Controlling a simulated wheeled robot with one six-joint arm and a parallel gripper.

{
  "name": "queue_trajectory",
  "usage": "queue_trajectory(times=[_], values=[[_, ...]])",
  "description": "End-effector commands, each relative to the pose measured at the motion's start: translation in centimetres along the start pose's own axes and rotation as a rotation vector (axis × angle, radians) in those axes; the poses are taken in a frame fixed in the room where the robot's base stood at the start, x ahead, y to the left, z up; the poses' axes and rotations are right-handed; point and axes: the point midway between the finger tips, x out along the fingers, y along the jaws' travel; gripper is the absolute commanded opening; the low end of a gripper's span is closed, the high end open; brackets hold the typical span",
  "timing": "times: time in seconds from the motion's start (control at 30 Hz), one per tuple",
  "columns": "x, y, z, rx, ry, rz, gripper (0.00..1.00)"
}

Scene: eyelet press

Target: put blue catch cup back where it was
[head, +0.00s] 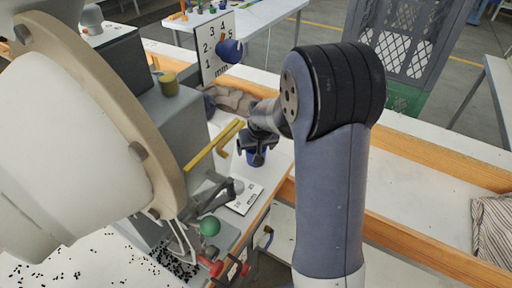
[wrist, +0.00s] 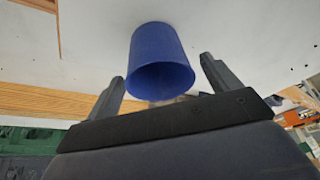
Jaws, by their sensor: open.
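The blue catch cup (head: 257,158) is at the white bench top near its wooden front edge, partly hidden by my gripper (head: 254,142) in the head view. In the wrist view the cup (wrist: 160,52) is a plain blue tapered cup, its rim toward my gripper (wrist: 163,69). The gripper is open, with one finger on each side of the cup. Gaps show between both fingers and the cup, so it is not clamped. Whether the cup's base touches the bench is hard to tell.
The grey press (head: 180,120) with a yellow bar (head: 213,148) stands just left of the cup. Small black pieces (head: 175,263) lie at lower left.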

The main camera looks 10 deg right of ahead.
Motion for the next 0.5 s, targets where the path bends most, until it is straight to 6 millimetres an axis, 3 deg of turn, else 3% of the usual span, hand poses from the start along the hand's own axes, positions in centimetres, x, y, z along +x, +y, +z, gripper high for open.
queue_trajectory(times=[0.5], values=[[-8.8, 0.0, -0.1, 0.000, 0.005, 0.000, 0.84]])
